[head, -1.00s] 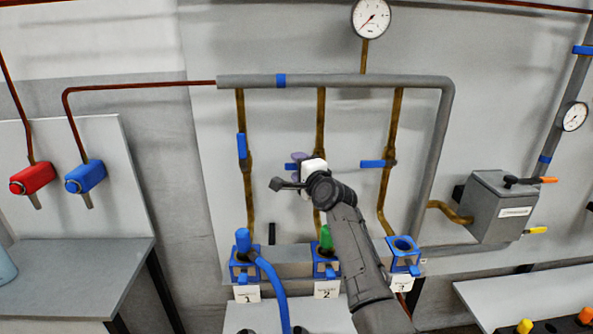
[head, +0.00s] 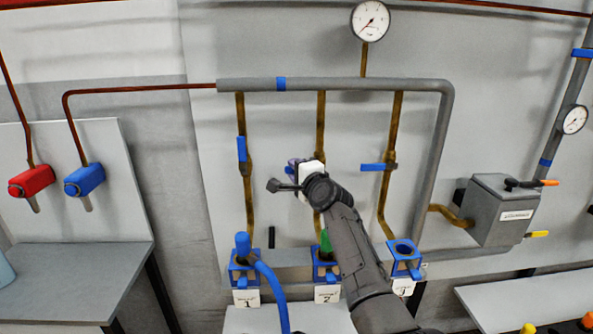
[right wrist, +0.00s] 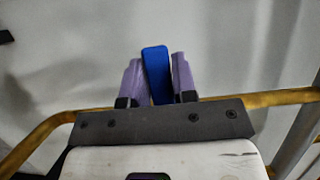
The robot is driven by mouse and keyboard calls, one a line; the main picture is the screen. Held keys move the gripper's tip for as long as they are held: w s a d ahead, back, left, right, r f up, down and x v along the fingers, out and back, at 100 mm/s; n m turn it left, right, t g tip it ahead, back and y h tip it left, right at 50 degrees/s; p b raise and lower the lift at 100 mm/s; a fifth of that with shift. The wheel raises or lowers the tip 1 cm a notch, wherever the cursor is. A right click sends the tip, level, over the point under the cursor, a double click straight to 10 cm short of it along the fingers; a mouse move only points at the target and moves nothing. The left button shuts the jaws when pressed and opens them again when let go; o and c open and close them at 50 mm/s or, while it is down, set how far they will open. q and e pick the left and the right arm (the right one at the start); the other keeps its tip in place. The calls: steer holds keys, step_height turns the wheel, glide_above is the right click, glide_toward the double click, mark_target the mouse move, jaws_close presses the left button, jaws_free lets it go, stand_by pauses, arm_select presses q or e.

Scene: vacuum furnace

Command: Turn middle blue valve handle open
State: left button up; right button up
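The middle blue valve handle (right wrist: 156,75) stands between the two purple fingers of my right gripper (right wrist: 158,82) in the right wrist view. The fingers lie close along both its sides with almost no gap. The handle points across the brass pipe (right wrist: 275,98). In the head view my right gripper (head: 294,167) is at the middle brass pipe (head: 320,118), and its white body and my arm hide most of the valve. My left gripper is not in view.
The left pipe has an upright blue handle (head: 241,149); the right pipe has a sideways one (head: 372,167). Below are blue sockets, with a blue hose (head: 272,285) at the left one and a green plug (head: 325,241) at the middle. A grey box (head: 495,210) stands right.

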jaws_close()
steer(key=shift+r, duration=0.1)
steer(key=shift+r+m+p, duration=0.35)
steer(key=shift+m+p, duration=0.15)
steer(key=shift+p, duration=0.05)
steer(key=shift+r+m+t+y, duration=0.3)
steer(key=shift+m+t, duration=0.1)
steer(key=shift+m, duration=0.3)
steer(key=m, duration=0.1)
steer(key=r+m+t, duration=0.1)
steer(key=shift+d+r+m, duration=0.1)
steer(key=shift+d+m, duration=0.2)
steer(key=shift+m, duration=0.1)
steer(key=shift+d+r+m+t+b, duration=0.25)
steer(key=shift+r+m+t+b, duration=0.25)
steer(key=shift+m, duration=0.5)
